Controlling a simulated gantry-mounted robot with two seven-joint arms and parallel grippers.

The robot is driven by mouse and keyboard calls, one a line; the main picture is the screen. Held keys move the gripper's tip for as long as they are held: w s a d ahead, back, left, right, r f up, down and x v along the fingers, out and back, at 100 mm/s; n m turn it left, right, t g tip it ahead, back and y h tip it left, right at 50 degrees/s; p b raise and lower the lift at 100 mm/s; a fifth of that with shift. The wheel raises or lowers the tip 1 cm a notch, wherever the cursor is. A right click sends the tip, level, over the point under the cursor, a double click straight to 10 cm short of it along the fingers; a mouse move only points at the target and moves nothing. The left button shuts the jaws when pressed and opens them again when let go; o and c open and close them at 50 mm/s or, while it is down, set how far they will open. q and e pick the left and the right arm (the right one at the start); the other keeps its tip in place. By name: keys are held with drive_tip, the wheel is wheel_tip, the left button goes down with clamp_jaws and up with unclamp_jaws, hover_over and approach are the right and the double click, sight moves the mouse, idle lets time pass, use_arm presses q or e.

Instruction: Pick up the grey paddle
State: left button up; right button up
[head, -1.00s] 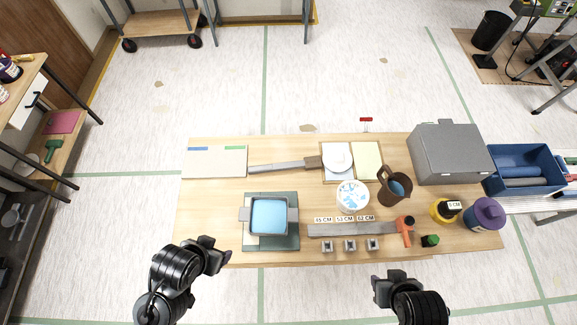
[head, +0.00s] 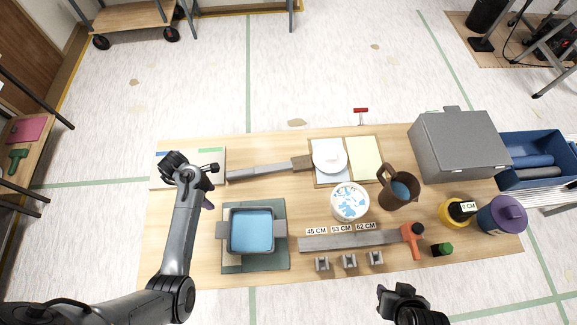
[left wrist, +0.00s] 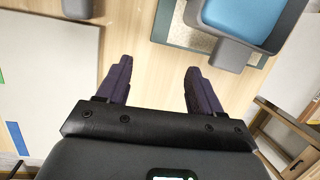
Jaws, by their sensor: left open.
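A long grey paddle (head: 258,171) with a brown end at its right lies flat on the back part of the wooden table in the head view. My left gripper (head: 210,187) is open and empty above the table, just left of the paddle's grey end and apart from it. In the left wrist view, my left gripper's two dark fingers (left wrist: 158,66) stand wide apart over bare table.
A grey tray with a blue inside (head: 251,231) sits on a green mat (head: 240,264) in front of the paddle. A white board (head: 212,158) lies behind my left gripper. A white tub (head: 350,202), a brown jug (head: 396,188) and a grey case (head: 460,144) stand to the right.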

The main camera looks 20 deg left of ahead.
use_arm(q)
drive_tip(key=shift+t, duration=0.4)
drive_tip(key=w, duration=0.1)
drive_tip(key=w+b, duration=0.1)
drive_tip(key=w, duration=0.3)
drive_tip(key=shift+w+d+f, duration=0.15)
drive_tip(key=shift+d+f, duration=0.15)
drive_tip(key=shift+f, duration=0.1)
drive_tip(key=t+b, duration=0.2)
drive_tip(key=b, duration=0.1)
approach(244, 172)
drive_tip(key=shift+s+a+r+h, duration=0.1)
drive_tip(key=shift+s+a+h, duration=0.2)
drive_tip(key=shift+s+a, duration=0.35)
drive_tip(key=shift+w, duration=0.4)
drive_tip(key=b+x, duration=0.1)
drive_tip(key=x, duration=0.3)
drive_tip(key=shift+w+d, duration=0.15)
drive_tip(key=b+x, duration=0.1)
drive_tip(key=x, duration=0.1)
drive_tip(key=b+x, duration=0.1)
drive_tip(key=x, duration=0.2)
drive_tip(key=shift+w+d, duration=0.2)
drive_tip(key=shift+d, duration=0.05)
use_arm(e)
wheel_tip(244, 172, down, 9)
drive_tip(key=shift+d, duration=0.15)
